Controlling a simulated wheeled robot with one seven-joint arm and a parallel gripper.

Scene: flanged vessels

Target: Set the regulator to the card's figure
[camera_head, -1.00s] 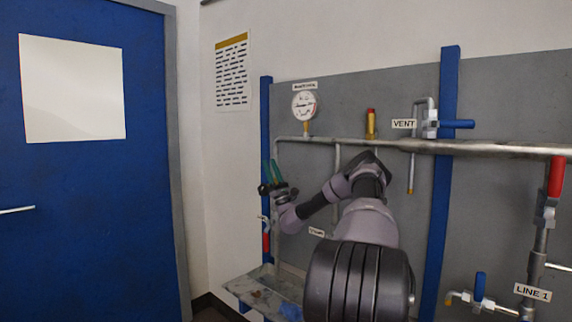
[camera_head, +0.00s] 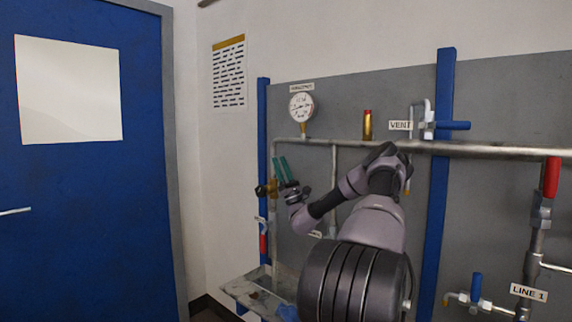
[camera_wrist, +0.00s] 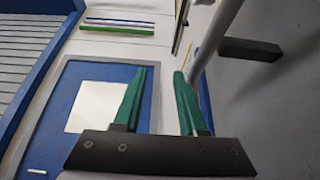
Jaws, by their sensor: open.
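A small brass and dark fitting (camera_head: 266,189), likely the regulator, sits on the vertical pipe at the panel's left edge. A round white gauge (camera_head: 301,106) stands above it on the horizontal pipe; its figures are too small to read. My gripper (camera_head: 281,168) has green fingers, open and pointing up, just right of the fitting; I cannot tell whether they touch. In the wrist view my gripper (camera_wrist: 161,100) has nothing between its fingers, and a grey pipe (camera_wrist: 216,42) passes by the right finger. No card with a readable figure shows.
A notice sheet (camera_head: 228,74) hangs on the wall beside the blue door (camera_head: 95,190). A red-handled valve (camera_head: 263,240) hangs below the fitting. A brass relief valve (camera_head: 367,125) and the VENT valve (camera_head: 428,122) stand along the pipe. A tray (camera_head: 240,288) is below.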

